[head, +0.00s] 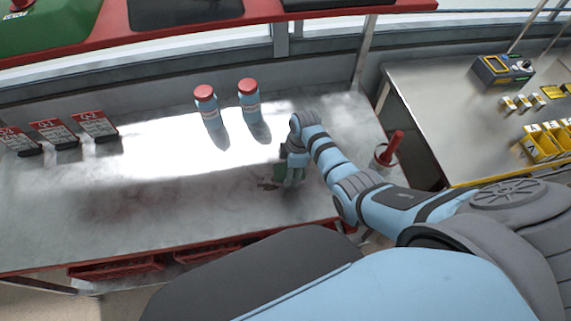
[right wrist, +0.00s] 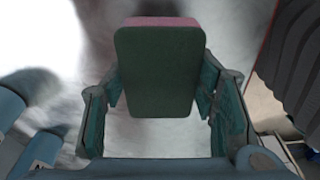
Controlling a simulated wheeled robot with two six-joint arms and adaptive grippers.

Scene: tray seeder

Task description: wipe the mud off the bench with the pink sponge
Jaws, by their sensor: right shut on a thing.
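The pink sponge (right wrist: 160,65) is in the right wrist view, with a dark green face towards the camera and a pink strip along its upper edge. My right gripper (right wrist: 160,100) is shut on it, with a finger at each side. In the head view my right gripper (head: 292,176) is low over the right part of the grey bench (head: 150,225), and a bit of green shows beside it. A small brownish mud patch (head: 266,184) lies just left of the gripper, partly hidden. I cannot tell whether the sponge touches the bench. My left gripper is not in view.
Two blue bottles with red caps (head: 206,105) (head: 249,98) stand behind the gripper. A red-handled tool in a cup (head: 386,153) is at the right. The bench's front left is clear.

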